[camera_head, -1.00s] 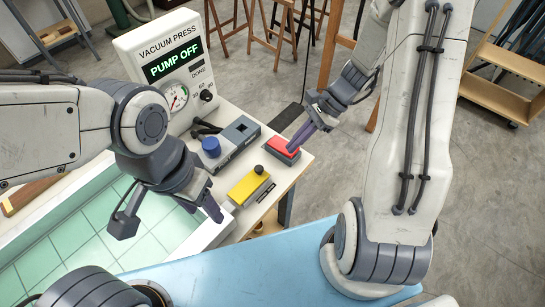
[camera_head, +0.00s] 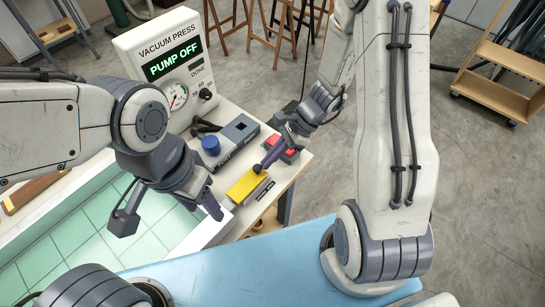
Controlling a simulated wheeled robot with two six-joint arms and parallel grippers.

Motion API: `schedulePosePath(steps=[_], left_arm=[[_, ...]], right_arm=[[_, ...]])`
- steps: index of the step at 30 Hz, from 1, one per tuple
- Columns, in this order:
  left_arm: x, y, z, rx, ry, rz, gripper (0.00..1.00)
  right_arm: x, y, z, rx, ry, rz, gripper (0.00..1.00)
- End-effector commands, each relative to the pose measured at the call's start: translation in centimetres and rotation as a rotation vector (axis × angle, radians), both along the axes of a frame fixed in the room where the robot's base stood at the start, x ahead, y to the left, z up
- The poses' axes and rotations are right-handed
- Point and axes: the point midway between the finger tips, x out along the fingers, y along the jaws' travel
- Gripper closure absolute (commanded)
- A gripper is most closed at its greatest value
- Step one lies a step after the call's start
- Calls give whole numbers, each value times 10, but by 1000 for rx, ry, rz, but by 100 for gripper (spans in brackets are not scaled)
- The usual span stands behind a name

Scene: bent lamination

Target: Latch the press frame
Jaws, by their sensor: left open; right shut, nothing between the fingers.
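The white rim (camera_head: 216,224) surrounds a pale green gridded bed at the left; I cannot tell whether this is the press frame. A yellow block (camera_head: 244,186) with a black knob (camera_head: 257,169) at its far right end sits on the white bench top. I cannot tell whether it is the latch. My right gripper (camera_head: 266,165) is shut and empty, its tip at or just above the knob; contact is unclear. My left gripper (camera_head: 167,216) is open and empty above the bed's right part, fingers pointing down.
The vacuum press box (camera_head: 168,62) reads PUMP OFF and has a gauge. A grey unit with a blue knob (camera_head: 211,145) stands on the bench. A red block (camera_head: 275,141) is partly hidden behind my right gripper. A blue surface (camera_head: 260,262) lies in front.

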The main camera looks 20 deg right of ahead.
Motion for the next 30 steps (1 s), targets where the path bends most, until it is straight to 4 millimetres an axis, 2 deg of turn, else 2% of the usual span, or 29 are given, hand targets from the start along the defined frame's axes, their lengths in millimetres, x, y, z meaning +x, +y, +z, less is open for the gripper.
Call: schedulePosePath(steps=[3,6,17,22,26,30], left_arm=[[0,0,-10,0,0,0,46],[0,0,-11,0,0,0,46],[0,0,-10,0,0,0,46],[0,0,-1,0,0,0,46],[0,0,12,0,0,0,46],[0,0,9,0,0,0,46]], right_arm=[[-7,20,-3,1,1,8,100],[-9,27,-2,1,1,6,100],[-10,26,0,2,3,2,100],[-8,16,5,2,3,3,100],[-4,-3,12,1,1,13,100],[0,-23,34,-1,-8,19,100]])
